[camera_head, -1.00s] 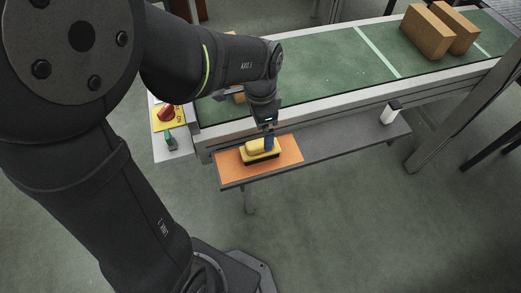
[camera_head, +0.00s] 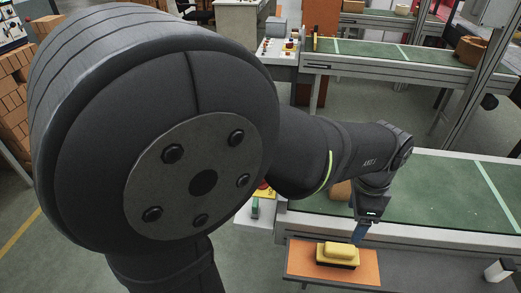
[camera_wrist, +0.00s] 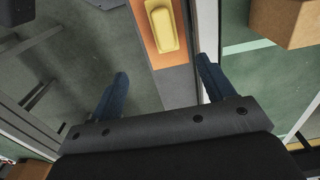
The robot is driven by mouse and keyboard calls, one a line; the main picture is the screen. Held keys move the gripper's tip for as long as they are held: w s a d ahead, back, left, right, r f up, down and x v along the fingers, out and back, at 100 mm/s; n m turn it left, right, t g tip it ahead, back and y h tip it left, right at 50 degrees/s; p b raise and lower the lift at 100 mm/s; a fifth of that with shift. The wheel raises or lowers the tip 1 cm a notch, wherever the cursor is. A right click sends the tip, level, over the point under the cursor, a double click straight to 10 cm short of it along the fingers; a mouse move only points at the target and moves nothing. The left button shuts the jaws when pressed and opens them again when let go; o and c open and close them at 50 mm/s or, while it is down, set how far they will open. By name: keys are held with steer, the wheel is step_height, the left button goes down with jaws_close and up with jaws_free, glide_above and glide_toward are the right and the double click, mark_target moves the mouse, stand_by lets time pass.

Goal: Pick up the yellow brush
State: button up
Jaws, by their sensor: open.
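The yellow brush (camera_head: 338,252) lies on an orange mat (camera_head: 303,262) on a narrow shelf beside the conveyor. My gripper (camera_head: 359,237) is just above and to the right of the brush in the head view. In the wrist view the blue fingers of my gripper (camera_wrist: 163,76) are spread apart with nothing between them. The brush (camera_wrist: 162,27) shows beyond the fingertips at the top of that view, on the mat (camera_wrist: 172,58).
The green conveyor (camera_head: 440,195) with its metal side runs behind the shelf. A cardboard box (camera_wrist: 288,22) shows at the upper right of the wrist view. A white and black object (camera_head: 498,270) stands on the shelf's right part. A control panel (camera_head: 243,220) is at left.

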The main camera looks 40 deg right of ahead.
glide_toward(339, 250)
step_height(339, 250, down, 8)
steer(key=shift+f, duration=0.1)
steer(key=shift+w+d+f, duration=0.1)
steer(key=shift+d+f, duration=0.15)
steer(key=shift+f, duration=1.15)
steer(key=shift+d+f, duration=0.2)
steer(key=shift+f, duration=1.15)
steer(key=c, duration=1.2)
steer(key=shift+o, duration=0.2)
